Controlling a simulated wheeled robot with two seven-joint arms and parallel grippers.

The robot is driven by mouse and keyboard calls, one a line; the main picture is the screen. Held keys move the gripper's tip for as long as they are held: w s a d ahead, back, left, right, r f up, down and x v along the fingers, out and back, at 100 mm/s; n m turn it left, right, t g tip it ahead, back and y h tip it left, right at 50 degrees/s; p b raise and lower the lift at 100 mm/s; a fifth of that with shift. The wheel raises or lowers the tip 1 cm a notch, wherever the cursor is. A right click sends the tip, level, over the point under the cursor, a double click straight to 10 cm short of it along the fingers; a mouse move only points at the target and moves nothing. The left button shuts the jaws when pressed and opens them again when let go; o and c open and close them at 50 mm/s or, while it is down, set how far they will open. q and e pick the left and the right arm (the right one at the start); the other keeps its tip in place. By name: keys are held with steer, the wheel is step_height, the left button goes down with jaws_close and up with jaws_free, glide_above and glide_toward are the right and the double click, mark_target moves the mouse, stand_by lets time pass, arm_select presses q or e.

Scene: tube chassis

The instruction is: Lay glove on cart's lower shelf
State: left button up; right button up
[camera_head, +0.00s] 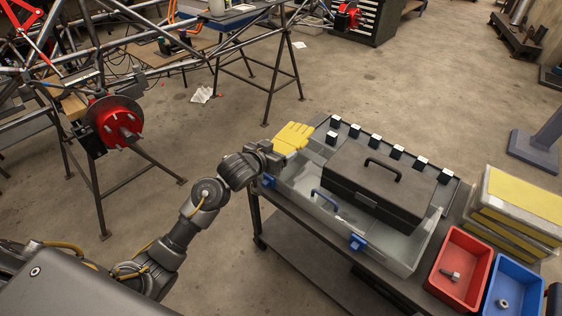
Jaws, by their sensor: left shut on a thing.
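A yellow glove (293,137) is held by my left gripper (274,149), which is shut on its near end. The glove is above the far left corner of the cart's top, by the rim of a clear bin. The cart's lower shelf (305,268) shows as a dark panel below the top, at the cart's left end. Its right part is hidden under the top. My right gripper is not in view.
The cart's top carries the clear bin (400,252) with blue latches, a black toolbox (375,182), a red tray (460,268), a blue tray (513,290) and yellow-topped stacked things (522,200). A tube chassis on stands (100,195) is at left. Floor between is clear.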

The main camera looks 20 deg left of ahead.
arm_select(q)
steer(key=shift+w+d+f, duration=0.1)
steer(key=shift+w+f, duration=0.45)
steer(key=shift+f, duration=0.05)
steer(key=shift+c, duration=0.2)
steer(key=shift+o, duration=0.2)
steer(key=f, duration=0.1)
steer(key=w+f+b, duration=0.1)
steer(key=shift+f, duration=0.6)
steer(key=shift+c, duration=0.2)
steer(key=shift+f+p, duration=0.35)
steer(key=shift+p, duration=0.15)
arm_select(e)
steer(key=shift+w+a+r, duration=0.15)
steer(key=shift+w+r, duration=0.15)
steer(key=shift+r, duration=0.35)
arm_select(q)
steer(key=shift+f, duration=0.2)
steer(key=o, duration=1)
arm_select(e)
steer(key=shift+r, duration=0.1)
